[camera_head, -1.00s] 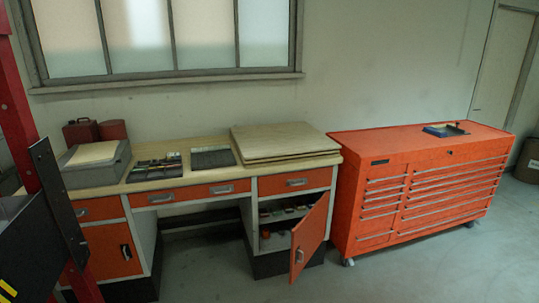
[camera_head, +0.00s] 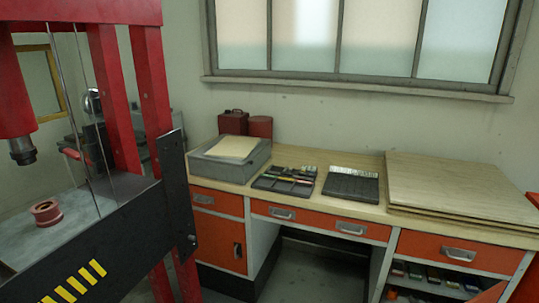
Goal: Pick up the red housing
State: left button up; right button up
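A small round red part that looks like the red housing (camera_head: 46,213) sits on the grey bed of the red press at the left. It has a flanged ring shape with an opening in its top. The press ram (camera_head: 22,150) hangs above and a little left of it, apart from it. Neither of my grippers shows in the view.
The red press frame (camera_head: 152,90) and its black striped beam (camera_head: 95,255) stand close at the left. A desk (camera_head: 300,213) with a grey box (camera_head: 230,158), a tool tray (camera_head: 287,180) and stacked boards (camera_head: 460,190) lines the wall. Its right cabinet is open.

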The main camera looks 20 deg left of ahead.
aim_at(52, 216)
jog(key=i+j+z, duration=0.1)
jog(key=i, duration=0.35)
jog(key=i+j+z, duration=0.15)
jog(key=i, duration=0.3)
jog(key=j+z, duration=0.1)
jog(key=z, duration=5.35)
